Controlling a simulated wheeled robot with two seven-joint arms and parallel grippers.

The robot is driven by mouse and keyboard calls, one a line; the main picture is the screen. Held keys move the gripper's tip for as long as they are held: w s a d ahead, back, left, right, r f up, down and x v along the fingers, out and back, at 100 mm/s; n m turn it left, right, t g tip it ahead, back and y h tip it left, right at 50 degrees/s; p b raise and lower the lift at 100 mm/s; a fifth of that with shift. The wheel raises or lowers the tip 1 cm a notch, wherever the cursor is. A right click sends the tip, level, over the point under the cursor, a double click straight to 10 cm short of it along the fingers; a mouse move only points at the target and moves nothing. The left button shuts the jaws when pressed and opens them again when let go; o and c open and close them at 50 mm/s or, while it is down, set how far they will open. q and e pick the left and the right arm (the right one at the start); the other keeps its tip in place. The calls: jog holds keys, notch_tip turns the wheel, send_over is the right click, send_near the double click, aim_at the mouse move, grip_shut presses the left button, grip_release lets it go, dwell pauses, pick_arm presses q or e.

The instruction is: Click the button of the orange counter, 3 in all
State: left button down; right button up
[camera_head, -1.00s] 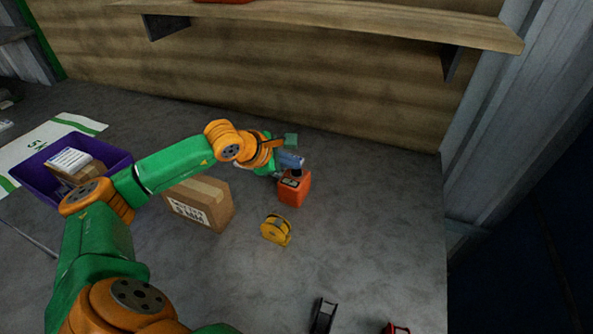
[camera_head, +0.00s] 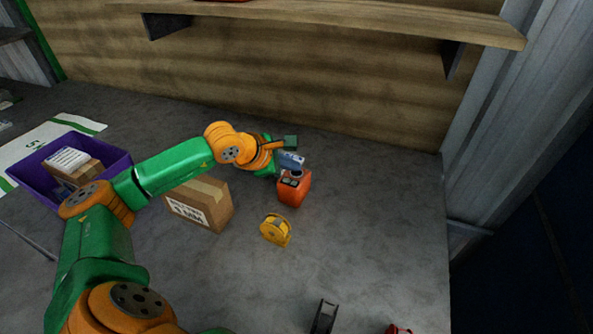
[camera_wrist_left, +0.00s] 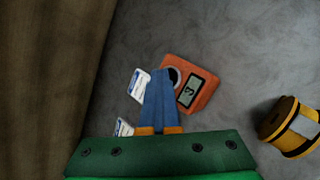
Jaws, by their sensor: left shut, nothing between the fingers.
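The orange counter (camera_head: 293,190) stands upright on the grey bench, with a dark round button and a small display on top. In the left wrist view the counter (camera_wrist_left: 203,98) shows a digit on its display that looks like a 3. My left gripper (camera_head: 298,164) is shut and empty, with its blue fingertips just above and behind the button. In the left wrist view the fingers (camera_wrist_left: 163,75) overlap part of the button's dark ring. The button's ring shows in the head view, so the tips look apart from it. My right gripper is not in view.
A cardboard box (camera_head: 200,204) is to the left, and a purple bin (camera_head: 118,160) holds parcels farther left. A black item (camera_head: 324,317) lies near the front. A wooden shelf (camera_head: 340,18) overhangs the back.

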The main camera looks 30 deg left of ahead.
aim_at(292, 174)
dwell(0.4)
pick_arm(q)
jog(key=shift+r+p, duration=0.6)
jog(key=shift+r, duration=0.25)
jog(key=shift+r+p, duration=1.75)
jog(key=shift+r, duration=0.75)
jog(key=shift+a+r, duration=0.1)
